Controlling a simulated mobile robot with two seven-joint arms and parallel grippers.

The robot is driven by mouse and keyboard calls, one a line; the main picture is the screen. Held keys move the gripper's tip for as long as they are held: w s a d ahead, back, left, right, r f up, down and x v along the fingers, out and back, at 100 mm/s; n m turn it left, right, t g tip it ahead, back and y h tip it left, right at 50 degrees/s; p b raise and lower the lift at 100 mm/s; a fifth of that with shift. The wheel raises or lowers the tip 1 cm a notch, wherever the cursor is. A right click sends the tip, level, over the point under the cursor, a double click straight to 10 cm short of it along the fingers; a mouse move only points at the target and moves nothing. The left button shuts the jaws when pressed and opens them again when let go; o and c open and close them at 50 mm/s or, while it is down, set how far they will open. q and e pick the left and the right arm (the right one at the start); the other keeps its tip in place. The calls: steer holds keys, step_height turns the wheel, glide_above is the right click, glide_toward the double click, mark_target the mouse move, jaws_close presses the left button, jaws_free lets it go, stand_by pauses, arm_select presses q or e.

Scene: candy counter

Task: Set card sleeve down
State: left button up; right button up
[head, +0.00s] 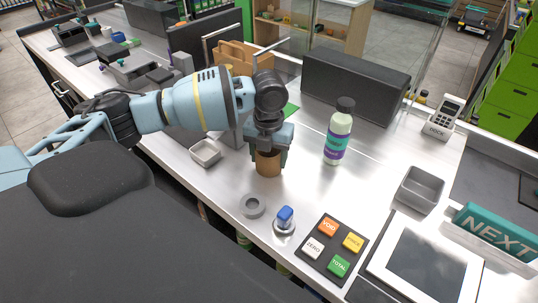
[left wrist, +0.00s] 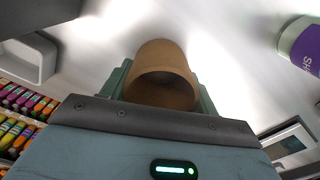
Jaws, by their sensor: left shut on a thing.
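The brown card sleeve (head: 267,165), a short hollow tube, stands upright between the fingers of my left gripper (head: 268,148). In the left wrist view the sleeve (left wrist: 161,56) shows its open end, with a green-grey finger on either side of it. My left gripper is shut on the sleeve and points down over the steel counter (head: 330,195). The sleeve's lower rim is at or just above the counter; I cannot tell if it touches. My right gripper is not in view.
A grey ring (head: 253,206) and a blue-topped item (head: 285,216) stand in front. A button pad (head: 333,245) and grey bin (head: 421,191) lie right. Counter between bottle and pad is clear.

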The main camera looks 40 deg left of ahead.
arm_select(q)
steer(key=shift+f, duration=0.1)
steer(key=o, duration=1)
steer(key=shift+c, duration=0.2)
step_height(320, 180, up, 12)
